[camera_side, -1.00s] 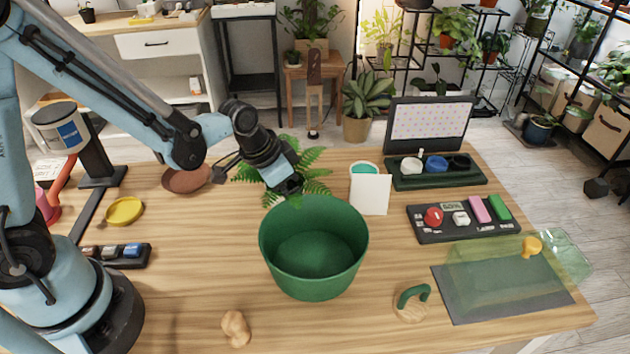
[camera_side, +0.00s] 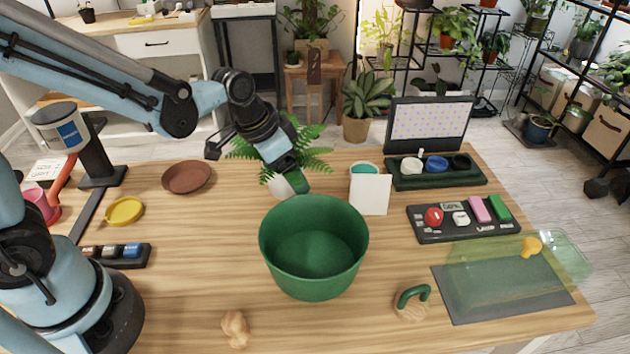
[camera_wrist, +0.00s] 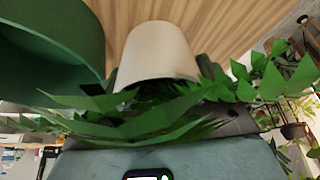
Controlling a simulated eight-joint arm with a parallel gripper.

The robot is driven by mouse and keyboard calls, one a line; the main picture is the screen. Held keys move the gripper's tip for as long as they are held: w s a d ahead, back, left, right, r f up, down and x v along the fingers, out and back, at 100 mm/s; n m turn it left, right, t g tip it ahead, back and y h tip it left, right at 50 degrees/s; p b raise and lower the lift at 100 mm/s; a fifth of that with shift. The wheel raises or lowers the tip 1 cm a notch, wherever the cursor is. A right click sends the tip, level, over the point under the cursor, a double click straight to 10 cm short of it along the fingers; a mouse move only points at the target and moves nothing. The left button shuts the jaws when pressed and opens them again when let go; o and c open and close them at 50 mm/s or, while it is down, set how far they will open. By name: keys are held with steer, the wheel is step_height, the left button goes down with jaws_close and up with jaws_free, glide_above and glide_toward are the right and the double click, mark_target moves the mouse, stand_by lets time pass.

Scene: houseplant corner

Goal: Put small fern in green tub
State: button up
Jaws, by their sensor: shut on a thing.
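The small fern (camera_side: 308,150) has green fronds and a white pot (camera_side: 279,187). My gripper (camera_side: 297,182) is shut on it, just behind the green tub's far rim in the side view. In the wrist view the white pot (camera_wrist: 158,52) is in the upper middle, with fern fronds (camera_wrist: 150,122) spread across below it, hiding most of the fingers. The green tub (camera_side: 314,270) stands on the table and looks empty inside. Its wall also shows at the upper left of the wrist view (camera_wrist: 55,45), beside the pot.
A white card (camera_side: 370,194) stands right of the fern, in front of a teal-topped container. A brown saucer (camera_side: 187,177) and yellow dish (camera_side: 124,211) lie left. A dark control panel (camera_side: 462,218) and a mat (camera_side: 505,285) lie right.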

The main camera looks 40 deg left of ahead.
step_height(320, 180, up, 4)
steer(key=shift+r, duration=0.1)
steer(key=shift+d+r, duration=0.15)
steer(key=shift+r, duration=0.05)
steer(key=s+d+m+g+h, duration=0.2)
steer(key=s+d+m, duration=0.6)
steer(key=d, duration=0.5)
steer(key=shift+m, duration=0.5)
steer(key=shift+w+a+f, duration=0.1)
steer(key=shift+w+f, duration=0.05)
steer(key=shift+f, duration=2.1)
steer(key=shift+w+f, duration=0.15)
steer(key=shift+f, duration=2.1)
steer(key=shift+f, duration=0.1)
steer(key=o, duration=1.1)
steer(key=shift+o, duration=0.2)
